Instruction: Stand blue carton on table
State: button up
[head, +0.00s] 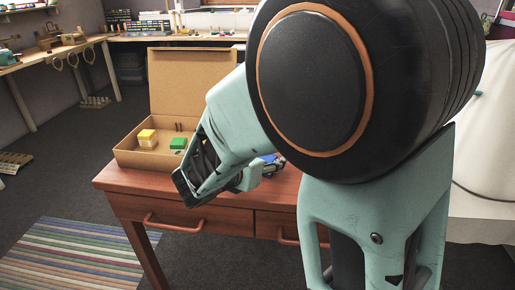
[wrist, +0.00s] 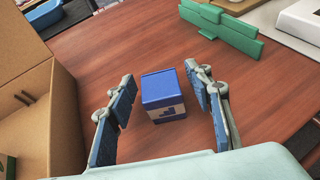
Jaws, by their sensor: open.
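The blue carton (wrist: 164,86) rests on the wooden table (wrist: 115,50), seen in the wrist view. It is a small box with a blue top and a pale band with a dark blue mark on the side facing me. My gripper (wrist: 158,77) is open, with one blue-padded finger on each side of the carton and visible gaps between. I cannot make out the carton there.
An open cardboard box (head: 193,78) holds a yellow block (head: 147,135) and a green block (head: 178,143); its side (wrist: 45,80) is left of my gripper in the wrist view. A green object (wrist: 222,30) lies beyond the carton. Bare tabletop surrounds the carton.

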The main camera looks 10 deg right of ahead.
jog(key=shift+s+a+r, duration=0.1)
jog(key=shift+a+r, duration=0.05)
jog(key=shift+r, duration=0.15)
jog(key=p+v, duration=0.4)
jog(key=v, duration=0.7)
jog(key=shift+s+a+r, duration=0.1)
jog(key=shift+s+a, duration=0.05)
jog(key=shift+s, duration=0.1)
jog(key=shift+a, duration=0.1)
